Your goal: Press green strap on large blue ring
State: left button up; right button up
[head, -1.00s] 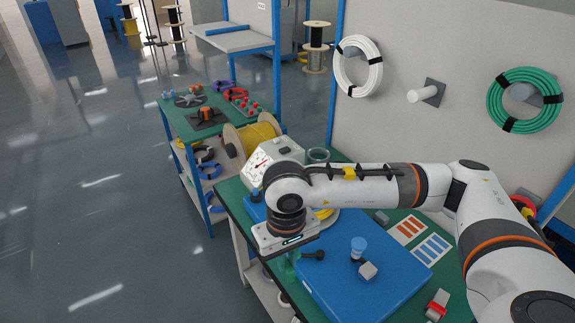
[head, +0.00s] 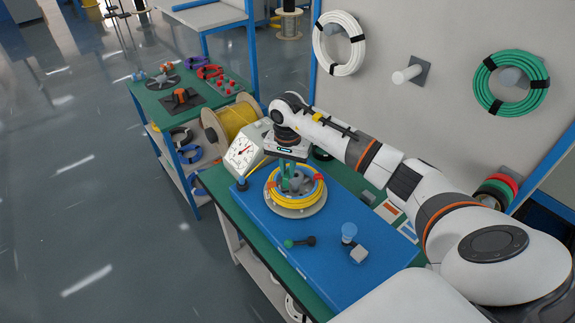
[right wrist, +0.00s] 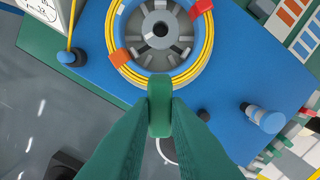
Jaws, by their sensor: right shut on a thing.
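A ring-shaped yellow coil (head: 276,200) lies on a grey round holder on the blue board, with red-orange straps on it. In the right wrist view the coil (right wrist: 126,68) shows yellow strands beside a pale blue band, with an orange strap (right wrist: 120,57) at left and a red strap (right wrist: 201,8) at upper right. My right gripper (head: 291,182) is over the coil, its green fingers pointing down. It is shut on a small green strap (right wrist: 159,106), which overlaps the coil's near edge in the wrist view. I cannot tell whether they touch. My left gripper is not in view.
A dial box (head: 243,152) stands behind left of the coil, near a yellow spool (head: 238,122). A green-and-black handle (head: 300,242) and a blue-topped peg (head: 348,232) are on the blue board (head: 335,275). White (head: 340,22) and green (head: 540,90) coils hang on the wall.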

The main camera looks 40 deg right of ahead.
jog(key=b, duration=0.2)
send_over(288, 199)
jog(key=f, duration=0.4)
jog(key=shift+w+d+f, duration=0.15)
jog(key=shift+w+f, duration=0.05)
jog(key=shift+f, duration=0.05)
jog(key=shift+f+b, duration=0.6)
jog(key=shift+f, duration=0.45)
jog(key=shift+f+b, duration=0.1)
jog(key=shift+b, duration=0.2)
jog(key=shift+f+b, duration=1.45)
jog(key=shift+b, duration=0.05)
jog(key=shift+f+b, duration=0.5)
jog(key=shift+b, duration=0.1)
jog(key=shift+s+f+b, duration=0.15)
jog(key=shift+f+b, duration=0.1)
jog(key=shift+b, duration=0.1)
dwell(0.7)
